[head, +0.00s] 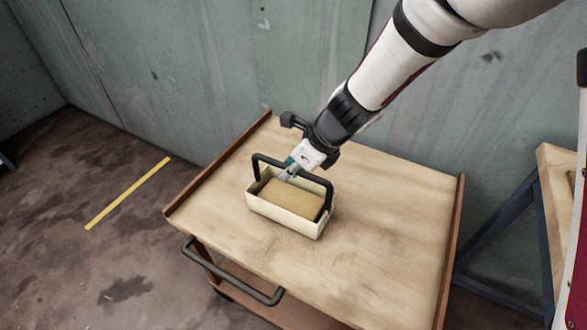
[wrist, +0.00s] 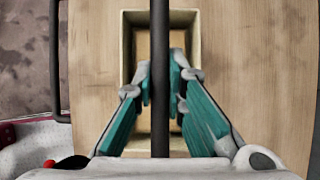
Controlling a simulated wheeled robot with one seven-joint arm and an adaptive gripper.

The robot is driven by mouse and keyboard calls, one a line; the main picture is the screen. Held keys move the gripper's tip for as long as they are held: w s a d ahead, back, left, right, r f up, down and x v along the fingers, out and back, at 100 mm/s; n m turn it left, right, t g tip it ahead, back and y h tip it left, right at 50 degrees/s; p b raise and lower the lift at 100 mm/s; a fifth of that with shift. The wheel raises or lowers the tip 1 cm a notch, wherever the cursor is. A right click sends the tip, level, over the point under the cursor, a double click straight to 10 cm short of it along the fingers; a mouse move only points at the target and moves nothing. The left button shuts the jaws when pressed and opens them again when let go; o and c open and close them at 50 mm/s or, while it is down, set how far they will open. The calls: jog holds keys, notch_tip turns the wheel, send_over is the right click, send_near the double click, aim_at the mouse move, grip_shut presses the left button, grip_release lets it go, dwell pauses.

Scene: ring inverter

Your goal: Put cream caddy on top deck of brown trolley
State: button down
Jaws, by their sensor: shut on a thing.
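The cream caddy (head: 282,219) is an open box with a black bar handle (head: 297,170) over it and a brown inside. It is upright, at or just above the top deck (head: 375,245) of the brown trolley; I cannot tell whether it touches. My gripper (head: 291,171) is shut on the middle of the handle. In the wrist view, the teal fingers of my gripper (wrist: 160,85) close on the black handle (wrist: 160,35), with the caddy's cream rim (wrist: 126,50) below. The fingers hide part of the caddy.
The pale wooden deck is otherwise clear, with raised brown edges (head: 452,250) at its sides. A dark push handle (head: 235,281) sticks out at the front left. A grey-green wall (head: 220,60) stands behind. A wooden-topped bench (head: 556,205) with dark legs is at the right.

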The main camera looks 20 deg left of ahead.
jog(key=shift+f, duration=0.35)
jog(key=c, duration=1.6)
grip_release()
jog(key=shift+c, duration=0.2)
jog(key=p+v, duration=0.3)
jog(key=v, duration=0.7)
jog(key=shift+r, duration=0.35)
jog(key=shift+s+d+r+p, duration=0.1)
jog(key=shift+d+r+p, duration=0.35)
jog(key=shift+r, duration=0.15)
jog(key=shift+r, duration=0.1)
